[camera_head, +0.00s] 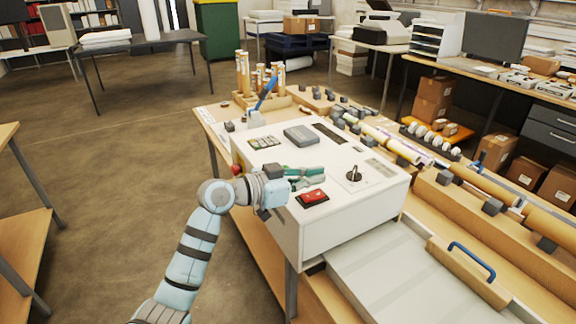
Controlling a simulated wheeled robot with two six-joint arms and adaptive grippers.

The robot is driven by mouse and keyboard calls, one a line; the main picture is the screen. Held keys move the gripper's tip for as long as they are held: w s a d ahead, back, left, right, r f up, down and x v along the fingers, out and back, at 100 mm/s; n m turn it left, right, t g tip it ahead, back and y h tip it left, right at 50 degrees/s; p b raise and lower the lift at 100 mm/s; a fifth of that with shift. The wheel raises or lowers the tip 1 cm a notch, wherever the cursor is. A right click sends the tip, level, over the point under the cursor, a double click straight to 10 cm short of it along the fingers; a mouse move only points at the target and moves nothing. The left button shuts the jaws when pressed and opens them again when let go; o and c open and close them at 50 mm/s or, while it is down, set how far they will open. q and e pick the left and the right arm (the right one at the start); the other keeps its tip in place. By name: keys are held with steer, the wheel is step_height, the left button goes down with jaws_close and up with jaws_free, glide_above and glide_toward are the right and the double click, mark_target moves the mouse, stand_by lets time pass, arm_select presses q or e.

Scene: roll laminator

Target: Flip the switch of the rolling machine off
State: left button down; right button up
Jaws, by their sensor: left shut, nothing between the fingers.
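The rolling machine's white control box (335,228) stands on a wooden bench in the middle of the head view. A red rocker switch (313,196) in a dark frame sits on its top near the front left corner. My left gripper (318,176) is shut and empty. It reaches in from the left over the box top, just behind the red switch in the picture. I see a gap between its fingers and the switch, but cannot tell its height above the panel. My right gripper does not show.
A small joystick-like lever (353,174) stands to the right of the switch. A grey block (301,136) and a row of buttons (265,143) lie further back. A red knob (237,170) is on the box's left side. Rollers (480,184) run along the right.

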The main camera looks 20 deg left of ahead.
arm_select(q)
steer(key=s+a+r+b, duration=0.2)
steer(key=s+a+r, duration=0.3)
steer(key=s, duration=0.2)
steer(key=shift+a, duration=0.35)
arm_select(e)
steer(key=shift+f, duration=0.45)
arm_select(q)
steer(key=shift+r, duration=0.15)
